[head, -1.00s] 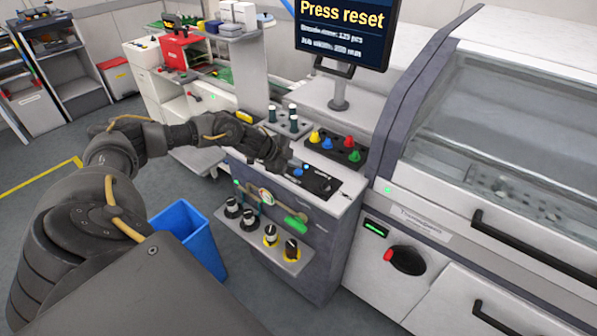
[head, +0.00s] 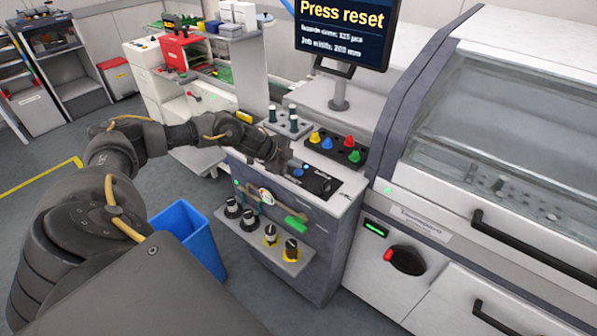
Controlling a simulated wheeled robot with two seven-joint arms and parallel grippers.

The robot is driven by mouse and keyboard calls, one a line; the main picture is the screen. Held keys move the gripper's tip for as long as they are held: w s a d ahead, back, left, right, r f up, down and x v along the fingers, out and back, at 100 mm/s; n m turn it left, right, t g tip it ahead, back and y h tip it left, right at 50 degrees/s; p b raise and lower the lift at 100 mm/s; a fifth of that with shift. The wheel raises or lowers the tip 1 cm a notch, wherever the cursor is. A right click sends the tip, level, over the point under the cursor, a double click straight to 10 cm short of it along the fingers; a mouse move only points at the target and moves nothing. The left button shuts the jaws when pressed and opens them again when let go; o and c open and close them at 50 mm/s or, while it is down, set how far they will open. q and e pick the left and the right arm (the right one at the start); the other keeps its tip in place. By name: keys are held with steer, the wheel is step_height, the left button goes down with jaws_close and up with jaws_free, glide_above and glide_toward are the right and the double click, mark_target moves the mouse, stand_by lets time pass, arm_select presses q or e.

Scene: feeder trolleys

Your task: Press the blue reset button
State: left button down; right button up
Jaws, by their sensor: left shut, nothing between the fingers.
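The blue reset button (head: 298,172) sits on a dark control panel (head: 322,184) on top of the grey cabinet. A smaller light blue spot (head: 306,166) shows just beside it. My left gripper (head: 286,168) is shut and empty, at the left end of the panel, close beside the blue button. I cannot tell whether its fingertips touch the button. The screen (head: 343,30) above reads "Press reset". My right gripper is not in view.
A black tray (head: 337,150) with coloured knobs lies behind the panel. A grey holder (head: 288,124) with dark pegs stands behind my gripper. A shelf (head: 262,240) with several knobs juts from the cabinet front. A blue bin (head: 190,236) stands on the floor. A large machine is at right.

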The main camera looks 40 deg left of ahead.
mark_target(295, 172)
arm_select(q)
steer(key=shift+f, duration=0.1)
steer(key=shift+f, duration=0.3)
steer(key=shift+f+b, duration=0.35)
steer(key=shift+f, duration=0.15)
stand_by(0.6)
steer(key=shift+r, duration=0.1)
steer(key=shift+r+p, duration=0.8)
steer(key=shift+p, duration=0.05)
steer(key=shift+r, duration=0.1)
step_height(295, 172, up, 5)
steer(key=p, duration=0.4)
steer(key=shift+p, duration=0.4)
